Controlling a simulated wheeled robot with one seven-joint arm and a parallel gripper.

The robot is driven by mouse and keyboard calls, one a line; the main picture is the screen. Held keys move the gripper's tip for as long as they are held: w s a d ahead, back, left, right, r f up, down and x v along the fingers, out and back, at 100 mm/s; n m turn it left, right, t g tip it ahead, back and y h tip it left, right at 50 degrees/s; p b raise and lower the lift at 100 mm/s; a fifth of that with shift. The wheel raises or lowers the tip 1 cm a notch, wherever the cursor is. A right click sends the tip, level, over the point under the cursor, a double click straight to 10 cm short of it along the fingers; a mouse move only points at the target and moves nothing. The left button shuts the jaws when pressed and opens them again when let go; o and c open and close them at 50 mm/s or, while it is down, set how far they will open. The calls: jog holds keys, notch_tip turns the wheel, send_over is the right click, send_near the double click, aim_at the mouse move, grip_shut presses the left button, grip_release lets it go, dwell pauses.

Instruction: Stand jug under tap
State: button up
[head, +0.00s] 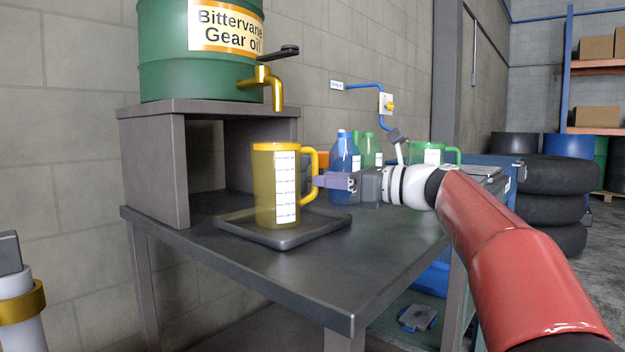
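A yellow jug (265,190) with a white graduated label stands upright on a dark drip tray (325,227) on the bench. Its handle faces right. The brass tap (276,90) sticks out of the green gear oil drum (165,50), and its spout hangs above the jug with a clear gap. The jug's mouth is roughly below the spout; the exact depth alignment is hard to tell. My gripper (322,180) comes from the right, with its purple fingers at the jug's handle. Whether the fingers are closed around the handle or only beside it cannot be told.
The drum rests on a grey stand (155,165) behind the jug. A blue bottle (343,170) and green containers stand behind my gripper. The bench top (290,270) in front of the tray is clear. Stacked tyres (560,195) stand at the right.

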jog(key=v, duration=0.6)
jog(key=shift+s+d, duration=0.2)
jog(key=shift+d, duration=0.05)
